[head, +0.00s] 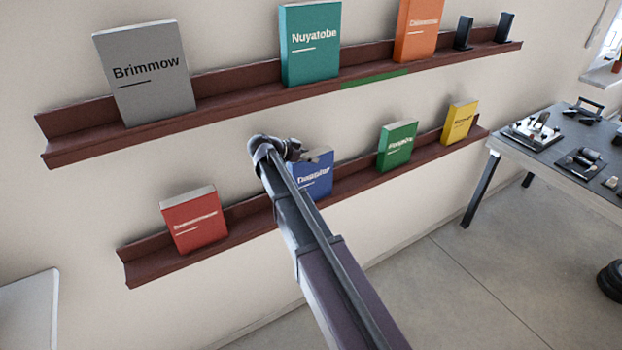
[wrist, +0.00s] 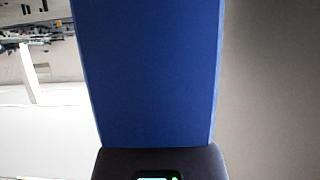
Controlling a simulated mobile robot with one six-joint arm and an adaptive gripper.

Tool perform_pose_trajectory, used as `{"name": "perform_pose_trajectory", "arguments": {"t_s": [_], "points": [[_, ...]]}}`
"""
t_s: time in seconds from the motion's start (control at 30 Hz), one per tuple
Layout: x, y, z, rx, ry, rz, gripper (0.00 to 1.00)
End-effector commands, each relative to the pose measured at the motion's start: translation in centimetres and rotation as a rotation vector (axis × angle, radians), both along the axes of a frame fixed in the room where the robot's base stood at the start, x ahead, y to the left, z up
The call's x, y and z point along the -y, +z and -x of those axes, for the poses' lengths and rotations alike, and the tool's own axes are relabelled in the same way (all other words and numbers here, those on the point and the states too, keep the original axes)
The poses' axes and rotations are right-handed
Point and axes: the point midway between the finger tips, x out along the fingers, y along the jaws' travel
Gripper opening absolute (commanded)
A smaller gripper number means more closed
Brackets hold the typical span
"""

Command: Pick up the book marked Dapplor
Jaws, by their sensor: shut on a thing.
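The blue book marked Dapplor (head: 316,180) stands on the lower wall shelf in the head view, its title partly hidden by my arm. My gripper (head: 312,157) is at the top of this book, and the sensor-side view agrees that it is shut on it. In the wrist view the blue book (wrist: 148,70) fills the middle of the picture, close to the camera, its face plain blue. The gripper fingers themselves are small and partly hidden in the head view. I cannot tell whether the book's lower edge touches the shelf.
The lower shelf (head: 245,222) also holds a red book (head: 194,220), a green book (head: 397,147) and a yellow book (head: 459,123). The upper shelf (head: 220,100) above holds grey, teal and orange books. A table (head: 541,163) with small objects stands at the right.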

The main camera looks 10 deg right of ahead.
Motion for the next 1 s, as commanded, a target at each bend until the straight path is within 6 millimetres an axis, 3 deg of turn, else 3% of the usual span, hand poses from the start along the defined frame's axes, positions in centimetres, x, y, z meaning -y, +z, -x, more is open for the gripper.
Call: {"name": "perform_pose_trajectory", "arguments": {"t_s": [0.47, 1.0], "points": [[0.0, 0.5, 0.0, 0.001, 0.0, 0.002, 0.0], [0.0, 3.1, 0.0, 0.001, 0.0, 0.002, 0.0]]}}
